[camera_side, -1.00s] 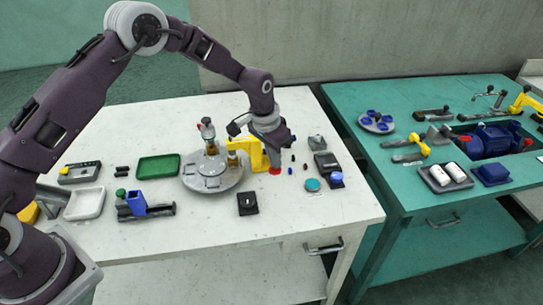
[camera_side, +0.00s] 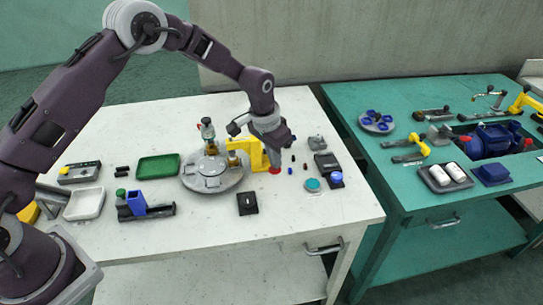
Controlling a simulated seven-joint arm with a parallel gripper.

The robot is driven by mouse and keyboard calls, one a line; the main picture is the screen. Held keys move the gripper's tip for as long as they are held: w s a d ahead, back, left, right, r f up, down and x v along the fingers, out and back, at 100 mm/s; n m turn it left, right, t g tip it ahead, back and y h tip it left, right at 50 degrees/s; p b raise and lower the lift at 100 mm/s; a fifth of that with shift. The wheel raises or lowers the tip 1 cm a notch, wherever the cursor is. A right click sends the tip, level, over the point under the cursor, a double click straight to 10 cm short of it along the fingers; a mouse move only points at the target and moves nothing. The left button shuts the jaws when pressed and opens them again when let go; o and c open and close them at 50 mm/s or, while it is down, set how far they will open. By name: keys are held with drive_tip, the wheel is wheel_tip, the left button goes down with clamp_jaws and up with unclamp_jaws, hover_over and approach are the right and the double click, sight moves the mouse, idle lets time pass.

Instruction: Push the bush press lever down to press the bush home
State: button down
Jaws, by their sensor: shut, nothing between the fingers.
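The yellow bush press (camera_side: 252,152) stands at the right edge of the round grey turntable (camera_side: 215,183) on the white table. A red knob-like end (camera_side: 275,171), apparently on the press lever, shows low at the right of the press. My gripper (camera_side: 275,158) is shut and empty, pointing down right at the press, just above the red end. It covers part of the press and lever, so I cannot tell whether it touches the lever. The bush itself is too small or hidden to make out.
A green tray (camera_side: 158,167), a white tray (camera_side: 84,204) and a blue-and-black fixture (camera_side: 137,203) lie to the left. A black block (camera_side: 247,204) lies in front. Small parts and a teal disc (camera_side: 312,184) lie right of the press.

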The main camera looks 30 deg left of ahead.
drive_tip(key=shift+w+a+r, duration=0.1)
drive_tip(key=shift+w+r, duration=0.05)
drive_tip(key=shift+r, duration=0.65)
drive_tip(key=shift+w+a+r, duration=0.1)
drive_tip(key=shift+r, duration=0.7)
wheel_tip(320, 180, up, 5)
drive_tip(key=shift+f, duration=0.15)
drive_tip(key=s+a+r+n+t, duration=0.1)
drive_tip(key=s+a+r, duration=0.1)
drive_tip(key=s+r, duration=0.65)
drive_tip(key=s+a+r+t, duration=0.1)
drive_tip(key=s+a+r, duration=0.1)
drive_tip(key=s+r, duration=0.7)
drive_tip(key=s+a+n+t, duration=0.1)
drive_tip(key=s+a+n, duration=0.1)
drive_tip(key=s, duration=1.8)
drive_tip(key=shift+s+a+y, duration=0.3)
drive_tip(key=shift+a, duration=0.05)
